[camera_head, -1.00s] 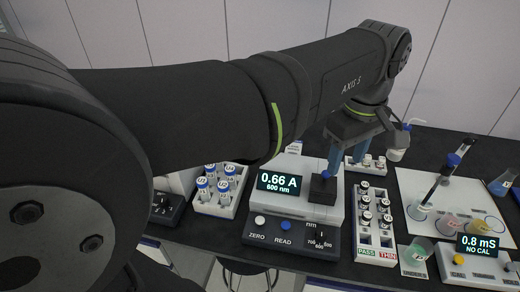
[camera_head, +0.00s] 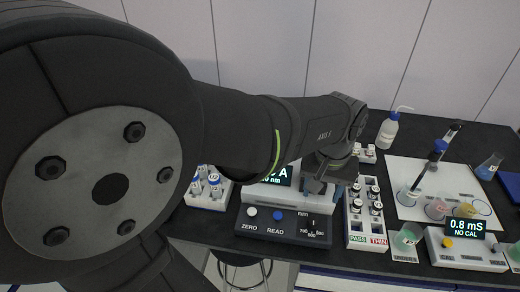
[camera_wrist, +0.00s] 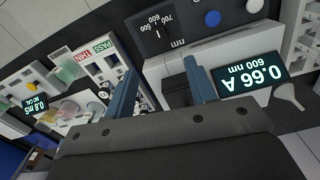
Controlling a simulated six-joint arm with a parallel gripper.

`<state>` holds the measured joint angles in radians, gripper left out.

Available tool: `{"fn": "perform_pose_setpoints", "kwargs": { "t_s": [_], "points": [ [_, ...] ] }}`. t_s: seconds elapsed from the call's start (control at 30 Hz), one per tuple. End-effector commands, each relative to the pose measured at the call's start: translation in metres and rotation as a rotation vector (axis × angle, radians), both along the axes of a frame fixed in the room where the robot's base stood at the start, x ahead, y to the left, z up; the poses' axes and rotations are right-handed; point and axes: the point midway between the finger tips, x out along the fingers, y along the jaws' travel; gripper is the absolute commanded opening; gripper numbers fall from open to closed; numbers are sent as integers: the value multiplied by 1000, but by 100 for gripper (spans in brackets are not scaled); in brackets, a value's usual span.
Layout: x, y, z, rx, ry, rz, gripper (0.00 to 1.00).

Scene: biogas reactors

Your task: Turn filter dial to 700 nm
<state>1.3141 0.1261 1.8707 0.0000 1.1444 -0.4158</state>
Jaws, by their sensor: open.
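The photometer (camera_head: 262,194) is a pale box with a dark front panel. Its filter dial (camera_head: 312,225) is a small black knob under "nm" at the panel's right end, ringed by small wavelength numbers; it also shows upside down in the wrist view (camera_wrist: 157,33). The display (camera_wrist: 252,77) reads 0.66 A, 600 nm; my arm partly covers it in the head view. My gripper (camera_head: 316,186) is open and empty above the photometer's right rear part, behind the dial and apart from it. Its two blue fingers (camera_wrist: 160,88) are spread in the wrist view.
White ZERO (camera_head: 252,211) and blue READ (camera_head: 278,215) buttons sit left of the dial. A vial rack (camera_head: 355,230) marked PASS and THIN stands close on the right. Another vial rack (camera_head: 207,203) is left. A conductivity meter (camera_head: 465,246) and beakers stand further right.

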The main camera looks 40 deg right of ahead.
Motion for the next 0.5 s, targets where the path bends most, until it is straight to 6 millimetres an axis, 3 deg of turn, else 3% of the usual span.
{"fn": "perform_pose_setpoints", "kwargs": {
  "t_s": [0.3, 0.5],
  "points": [
    [0, 1, -71, 5, 2, 1, 51],
    [0, 0, -101, 2, 0, 1, 51]
  ]
}}
